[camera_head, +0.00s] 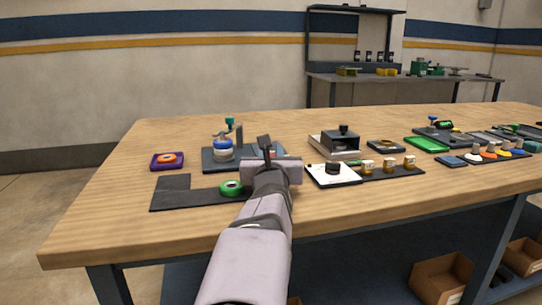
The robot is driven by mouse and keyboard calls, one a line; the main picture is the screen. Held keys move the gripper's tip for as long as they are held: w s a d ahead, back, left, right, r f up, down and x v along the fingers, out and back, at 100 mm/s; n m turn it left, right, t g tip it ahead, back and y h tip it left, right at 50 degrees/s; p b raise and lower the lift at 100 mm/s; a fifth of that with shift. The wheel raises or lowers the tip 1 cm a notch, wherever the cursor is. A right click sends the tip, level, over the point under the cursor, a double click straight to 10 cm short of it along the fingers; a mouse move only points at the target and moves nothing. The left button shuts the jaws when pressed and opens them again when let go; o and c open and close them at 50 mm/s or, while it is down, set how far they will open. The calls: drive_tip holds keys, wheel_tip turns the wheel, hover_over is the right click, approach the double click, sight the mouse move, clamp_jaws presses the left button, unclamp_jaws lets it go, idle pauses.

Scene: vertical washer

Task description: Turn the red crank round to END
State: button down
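I cannot make out a red crank or an END mark. A small reddish patch (270,153) shows beside my gripper, but I cannot tell what it is. It is at the right end of a blue-grey base (212,161) that carries a blue and white round part (223,149), a dark post and a teal knob (230,120). My gripper (265,142) is over the right part of this base, with a dark finger pointing up in the picture. My gripper and wrist hide what lies behind them. I cannot tell whether it is open, shut or touching anything.
An orange ring on a purple block (167,160) lies left. A green ring (231,188) lies on a dark mat (172,194) in front. A white plate with a dark knob (331,175) and a box with a black knob (342,144) stand right. The table's front left is clear.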

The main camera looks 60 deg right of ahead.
drive_tip(key=shift+r, duration=0.1)
drive_tip(key=c, duration=1.6)
unclamp_jaws()
drive_tip(key=shift+o, duration=0.2)
drive_tip(key=v, duration=0.2)
drive_tip(key=p+v, duration=0.1)
drive_tip(key=v, duration=0.2)
drive_tip(key=shift+a+r+p, duration=0.2)
drive_tip(key=shift+r+p, duration=0.05)
drive_tip(key=shift+p, duration=0.05)
drive_tip(key=a+p, duration=0.1)
drive_tip(key=p, duration=0.1)
drive_tip(key=shift+s+p, duration=0.35)
drive_tip(key=shift+s+a+f+p, duration=0.2)
drive_tip(key=shift+p, duration=0.4)
drive_tip(key=shift+a+f, duration=0.1)
